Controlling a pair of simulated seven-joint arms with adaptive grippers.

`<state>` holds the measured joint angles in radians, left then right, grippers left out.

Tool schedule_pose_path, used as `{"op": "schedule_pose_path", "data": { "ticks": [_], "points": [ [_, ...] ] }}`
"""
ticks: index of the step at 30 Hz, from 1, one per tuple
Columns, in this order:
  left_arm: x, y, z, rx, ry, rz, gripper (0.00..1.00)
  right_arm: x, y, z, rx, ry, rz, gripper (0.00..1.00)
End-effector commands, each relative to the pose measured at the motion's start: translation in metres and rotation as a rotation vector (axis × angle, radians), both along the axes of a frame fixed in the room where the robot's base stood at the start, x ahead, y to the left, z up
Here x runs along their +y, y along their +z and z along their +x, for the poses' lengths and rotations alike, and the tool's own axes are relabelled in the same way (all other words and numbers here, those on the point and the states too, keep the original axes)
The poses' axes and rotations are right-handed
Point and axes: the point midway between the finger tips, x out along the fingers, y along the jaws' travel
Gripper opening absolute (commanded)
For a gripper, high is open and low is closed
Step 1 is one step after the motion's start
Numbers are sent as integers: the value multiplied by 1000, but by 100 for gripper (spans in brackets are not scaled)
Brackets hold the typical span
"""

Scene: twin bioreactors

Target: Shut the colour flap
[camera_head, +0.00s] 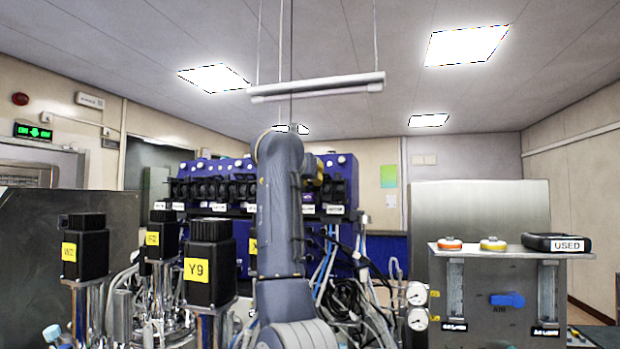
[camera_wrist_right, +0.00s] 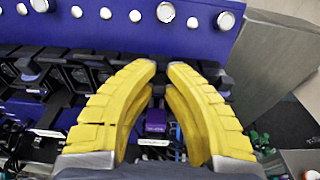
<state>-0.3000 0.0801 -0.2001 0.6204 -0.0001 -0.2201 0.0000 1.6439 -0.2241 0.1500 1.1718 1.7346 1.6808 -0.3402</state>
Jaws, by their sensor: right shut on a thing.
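A bank of blue pump units (camera_head: 230,180) with black fronts stands at the back in the head view, and its black fronts also show in the wrist view (camera_wrist_right: 75,75). My right gripper (camera_head: 317,178) is at the right part of this bank, mostly hidden behind my arm. In the wrist view its two yellow fingers (camera_wrist_right: 164,68) come together at the tips with a narrow gap, shut on a dark part of a pump unit. A small purple part (camera_wrist_right: 156,120) shows between the fingers, above a white label. I cannot tell which part is the colour flap. My left gripper is not in view.
Black motors with yellow labels, one marked Y9 (camera_head: 209,265), stand at the front left. A grey gas panel (camera_head: 510,290) with a blue valve handle stands at the right, with a black tray (camera_head: 556,242) labelled USED on top. Tubes and cables (camera_head: 350,300) crowd below the pumps.

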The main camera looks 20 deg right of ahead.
Motion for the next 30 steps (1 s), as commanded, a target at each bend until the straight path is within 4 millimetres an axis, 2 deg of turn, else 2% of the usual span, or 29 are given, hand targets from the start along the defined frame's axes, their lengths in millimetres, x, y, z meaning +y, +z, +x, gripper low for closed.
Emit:
{"op": "schedule_pose_path", "data": {
  "ticks": [3,4,9,20,30],
  "points": [
    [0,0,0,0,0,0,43,-1,-6,3,9,0,6,0],
    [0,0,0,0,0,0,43,-1,-6,3,9,0,6,16],
    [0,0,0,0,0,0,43,-1,-4,2,7,0,4,36],
    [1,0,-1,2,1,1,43,0,2,1,4,0,2,36],
    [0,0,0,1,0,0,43,0,47,0,3,0,1,36]
  ]
}}
